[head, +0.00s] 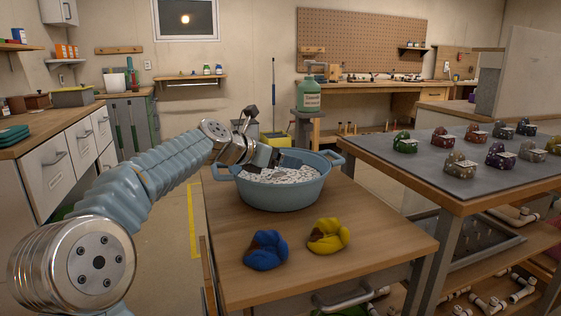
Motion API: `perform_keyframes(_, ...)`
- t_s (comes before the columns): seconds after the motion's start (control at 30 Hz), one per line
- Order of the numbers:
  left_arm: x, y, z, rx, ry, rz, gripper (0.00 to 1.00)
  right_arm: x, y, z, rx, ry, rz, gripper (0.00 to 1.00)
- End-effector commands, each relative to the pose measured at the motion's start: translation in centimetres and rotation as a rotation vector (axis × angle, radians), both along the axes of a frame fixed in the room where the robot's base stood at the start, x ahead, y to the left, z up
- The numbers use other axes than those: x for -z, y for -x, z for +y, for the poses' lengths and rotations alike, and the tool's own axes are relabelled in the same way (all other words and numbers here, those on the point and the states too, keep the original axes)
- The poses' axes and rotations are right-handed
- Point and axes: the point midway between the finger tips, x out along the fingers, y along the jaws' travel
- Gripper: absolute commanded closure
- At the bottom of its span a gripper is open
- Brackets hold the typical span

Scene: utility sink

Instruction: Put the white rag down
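My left arm reaches in from the left, and my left gripper (283,163) is at the far left part of a blue-grey tub (280,196), low over its rim and contents. The fingers are small and dark here, so I cannot tell whether they are open or shut. The tub holds a white, grey-speckled mass (285,176), which looks like suds. I cannot make out a separate white rag; it may be hidden at the gripper or in the tub. My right gripper is not in view.
A crumpled blue rag (265,250) and a yellow rag (328,236) lie on the wooden table (385,238) in front of the tub. The tabletop right of them is clear. A grey-topped table (430,165) at right carries several coloured lumps with labels. A green jug (309,96) stands behind.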

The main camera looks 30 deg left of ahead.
Motion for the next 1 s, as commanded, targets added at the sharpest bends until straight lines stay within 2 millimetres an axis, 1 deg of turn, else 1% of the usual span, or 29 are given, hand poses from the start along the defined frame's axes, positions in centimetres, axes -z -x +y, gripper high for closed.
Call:
perform_keyframes(0.03, -0.4, 1.1, 0.5, -0.007, -0.004, -0.002, 0.16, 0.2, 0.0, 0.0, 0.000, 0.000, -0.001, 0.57)
perform_keyframes(0.3, -2.9, 6.8, 2.2, -0.006, -0.002, -0.002, 0.16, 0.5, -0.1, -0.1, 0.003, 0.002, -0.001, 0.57)
perform_keyframes(0.4, -3.6, 8.5, 2.7, -0.005, -0.002, -0.002, 0.16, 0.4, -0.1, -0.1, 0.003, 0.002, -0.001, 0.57)
perform_keyframes(0.5, -4.1, 9.6, 3.0, -0.004, -0.001, 0.000, 0.16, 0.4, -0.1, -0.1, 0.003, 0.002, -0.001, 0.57)
perform_keyframes(0.67, -4.4, 10.4, 3.2, -0.003, 0.000, 0.000, 0.16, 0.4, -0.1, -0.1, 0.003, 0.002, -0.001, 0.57)
perform_keyframes(1.0, -4.4, 10.4, 3.3, -0.002, 0.000, 0.000, 0.16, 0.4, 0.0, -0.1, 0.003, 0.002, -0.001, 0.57)
